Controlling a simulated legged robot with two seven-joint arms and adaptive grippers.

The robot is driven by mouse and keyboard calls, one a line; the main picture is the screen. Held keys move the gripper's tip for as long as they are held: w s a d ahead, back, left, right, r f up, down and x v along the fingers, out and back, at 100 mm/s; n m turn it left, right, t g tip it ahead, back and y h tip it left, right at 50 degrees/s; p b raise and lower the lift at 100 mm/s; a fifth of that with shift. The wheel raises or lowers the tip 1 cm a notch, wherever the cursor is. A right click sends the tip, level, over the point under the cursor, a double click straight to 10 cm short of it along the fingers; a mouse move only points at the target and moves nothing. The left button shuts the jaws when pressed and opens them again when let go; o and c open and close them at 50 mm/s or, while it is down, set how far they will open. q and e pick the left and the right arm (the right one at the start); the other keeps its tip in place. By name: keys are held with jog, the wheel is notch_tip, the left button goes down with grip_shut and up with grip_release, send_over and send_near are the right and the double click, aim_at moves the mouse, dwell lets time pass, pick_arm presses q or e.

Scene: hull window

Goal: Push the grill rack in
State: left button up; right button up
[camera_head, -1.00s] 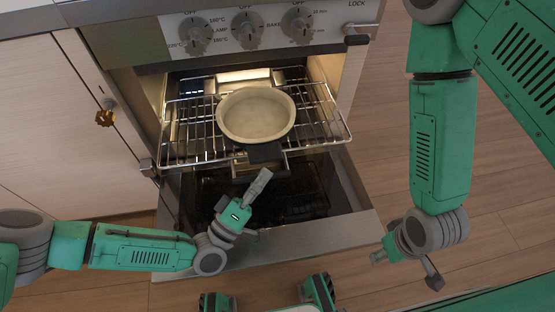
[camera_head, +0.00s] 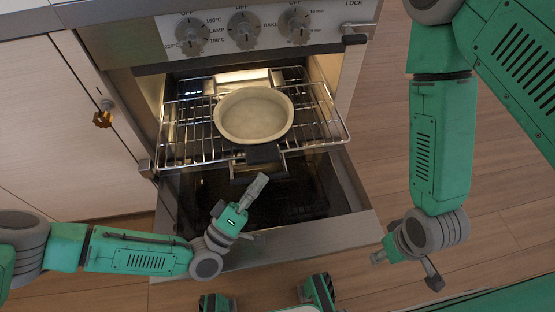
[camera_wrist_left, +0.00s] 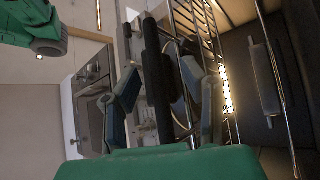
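The wire grill rack (camera_head: 190,148) sticks out of the lit oven. A round cream pan (camera_head: 254,115) sits on it, its black handle (camera_head: 263,153) pointing toward me. My left gripper (camera_head: 258,184) is just in front of and below the handle, apparently apart from the rack. In the left wrist view its two fingers (camera_wrist_left: 160,75) are spread, with a dark bar, apparently the pan handle, showing between them; contact cannot be told. The rack wires (camera_wrist_left: 205,40) run along the right finger's side. My right gripper (camera_head: 378,257) hangs at the right, far from the rack, its fingers mostly hidden.
The oven door (camera_head: 300,237) is folded down below the rack. Control knobs (camera_head: 243,30) line the panel above. A pale cabinet (camera_head: 60,120) with a brass-coloured knob (camera_head: 103,119) stands at the left. Wooden floor (camera_head: 490,200) is open at the right.

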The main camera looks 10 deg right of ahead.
pick_arm(q)
jog(key=b+v, duration=0.1)
jog(key=v, duration=0.4)
jog(key=shift+s+a+f, duration=0.1)
jog(key=shift+s+a, duration=0.15)
jog(key=shift+a, duration=0.1)
dwell(0.6)
